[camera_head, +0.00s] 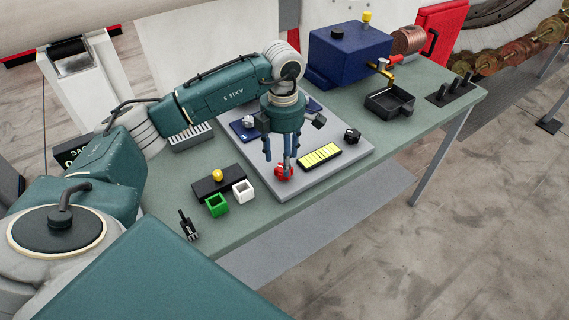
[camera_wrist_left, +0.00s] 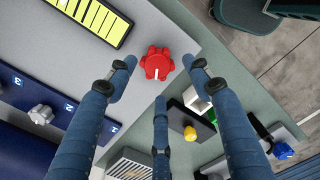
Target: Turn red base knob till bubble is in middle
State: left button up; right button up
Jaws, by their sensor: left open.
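The red knob (camera_head: 284,172) sits at the front corner of a light grey plate (camera_head: 337,172). My left gripper (camera_head: 281,163) points down over the knob. In the wrist view its open fingers (camera_wrist_left: 162,75) stand on both sides of the knob, with a third finger below. I see no clear contact. A yellow striped level gauge (camera_head: 320,155) lies beside the knob; it also shows in the wrist view (camera_wrist_left: 92,14). The bubble cannot be made out. My right gripper is not in view.
A dark block with a yellow knob (camera_head: 217,177), a green square ring (camera_head: 217,204) and a white one (camera_head: 243,189) stand left of the plate. A black knob (camera_head: 352,135) is on the plate. A blue machine (camera_head: 345,55) and a black tray (camera_head: 390,102) are behind.

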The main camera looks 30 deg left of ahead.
aim_at(279, 171)
pick_arm(q)
jog(key=f, duration=0.3)
jog(key=shift+w+f+p, duration=0.1)
jog(key=shift+w+p, duration=0.15)
jog(key=shift+p, duration=0.1)
notch_tip(279, 171, down, 2)
jog(key=c, duration=1.1)
jog(key=shift+c, duration=0.2)
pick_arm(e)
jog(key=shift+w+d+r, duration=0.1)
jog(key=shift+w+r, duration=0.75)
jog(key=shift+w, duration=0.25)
